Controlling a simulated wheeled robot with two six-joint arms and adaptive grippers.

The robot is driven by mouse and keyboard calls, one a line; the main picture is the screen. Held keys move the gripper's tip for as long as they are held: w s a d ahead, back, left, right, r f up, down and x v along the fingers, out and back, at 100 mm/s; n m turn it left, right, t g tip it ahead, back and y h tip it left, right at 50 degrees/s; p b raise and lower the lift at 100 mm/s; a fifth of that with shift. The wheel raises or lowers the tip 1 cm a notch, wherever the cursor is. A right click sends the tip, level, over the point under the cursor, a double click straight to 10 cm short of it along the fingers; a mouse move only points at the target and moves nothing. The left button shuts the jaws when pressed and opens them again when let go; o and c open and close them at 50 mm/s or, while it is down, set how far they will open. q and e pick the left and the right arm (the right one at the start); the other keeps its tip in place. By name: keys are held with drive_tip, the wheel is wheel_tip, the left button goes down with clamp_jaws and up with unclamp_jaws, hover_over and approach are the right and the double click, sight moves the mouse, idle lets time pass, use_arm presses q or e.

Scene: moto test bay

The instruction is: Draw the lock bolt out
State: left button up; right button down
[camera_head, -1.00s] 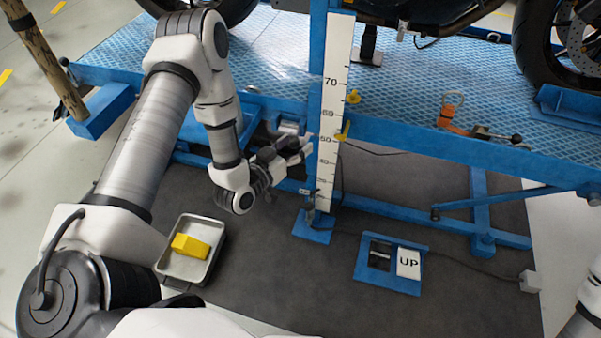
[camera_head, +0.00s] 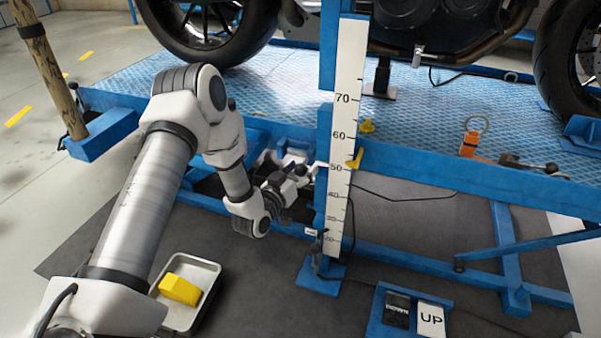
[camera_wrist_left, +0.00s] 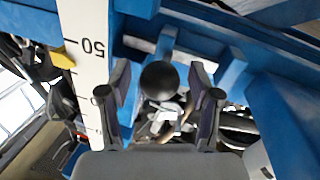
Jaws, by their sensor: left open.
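In the left wrist view a round black knob (camera_wrist_left: 158,78), which looks like the end of the lock bolt, sits between the fingers of my left gripper (camera_wrist_left: 160,88). The fingers stand apart with a gap on both sides of the knob. In the head view my left gripper (camera_head: 305,172) is just left of the blue post (camera_head: 325,165), close to the height of the 50 mark on the white scale (camera_head: 345,120). The bolt's shaft is hidden, and in the head view I cannot make out the knob. My right gripper is not in view.
A yellow pointer (camera_head: 355,158) sits at the scale between 50 and 60. A blue lift platform (camera_head: 440,100) carries a motorcycle. A tray (camera_head: 205,285) with a yellow block (camera_head: 180,289) lies on the floor. An UP pedal (camera_head: 431,319) stands at the lower right.

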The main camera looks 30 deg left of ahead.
use_arm(q)
clamp_jaws()
drive_tip(key=shift+s+a+r+p, duration=0.1)
drive_tip(key=shift+a+r+p, duration=0.05)
drive_tip(key=shift+a+p, duration=0.15)
drive_tip(key=a+p, duration=0.1)
drive_tip(key=a, duration=0.1)
drive_tip(key=s+a+p, duration=0.1)
drive_tip(key=a, duration=0.1)
drive_tip(key=shift+a, duration=0.2)
unclamp_jaws()
drive_tip(key=shift+a, duration=0.2)
drive_tip(key=shift+s, duration=0.1)
drive_tip(key=shift+s, duration=0.1)
